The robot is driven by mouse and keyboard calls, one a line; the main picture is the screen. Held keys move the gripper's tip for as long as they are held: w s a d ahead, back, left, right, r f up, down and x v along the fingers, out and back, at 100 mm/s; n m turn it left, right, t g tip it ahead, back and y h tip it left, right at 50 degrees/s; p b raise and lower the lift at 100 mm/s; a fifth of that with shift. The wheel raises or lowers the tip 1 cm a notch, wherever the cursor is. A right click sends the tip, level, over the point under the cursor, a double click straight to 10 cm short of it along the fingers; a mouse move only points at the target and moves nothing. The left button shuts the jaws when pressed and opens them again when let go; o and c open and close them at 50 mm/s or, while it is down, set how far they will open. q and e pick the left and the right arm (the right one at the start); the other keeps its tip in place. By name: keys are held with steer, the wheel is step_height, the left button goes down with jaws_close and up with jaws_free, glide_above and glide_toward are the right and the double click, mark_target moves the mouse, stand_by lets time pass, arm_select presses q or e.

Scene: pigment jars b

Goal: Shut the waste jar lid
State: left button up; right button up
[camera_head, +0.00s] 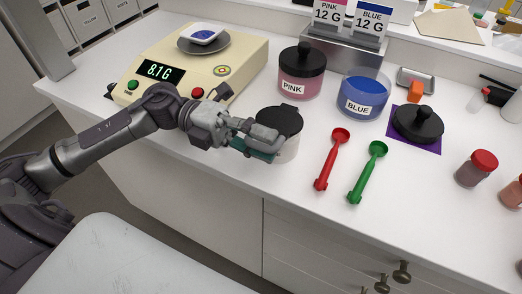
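The waste jar (287,151) is a pale, short jar on the white counter, left of the red spoon. Its black lid (281,119) lies over the mouth, with a small tab at the back; whether it is fully down I cannot tell. My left gripper (262,145) is at the jar's front left, its fingers against or very close to the lid's edge and jar wall. The fingers hide that side of the jar, and their opening is unclear. My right gripper is not in view.
A scale (190,65) reading 8.1 G bears a dish with blue powder. A lidded pink jar (300,82) and an open blue jar (363,95) stand behind. Red (331,160) and green (368,172) spoons lie right. A black lid (418,124) rests on a purple mat (424,144).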

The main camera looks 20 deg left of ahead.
arm_select(q)
step_height(320, 180, up, 7)
steer(key=shift+f, duration=0.15)
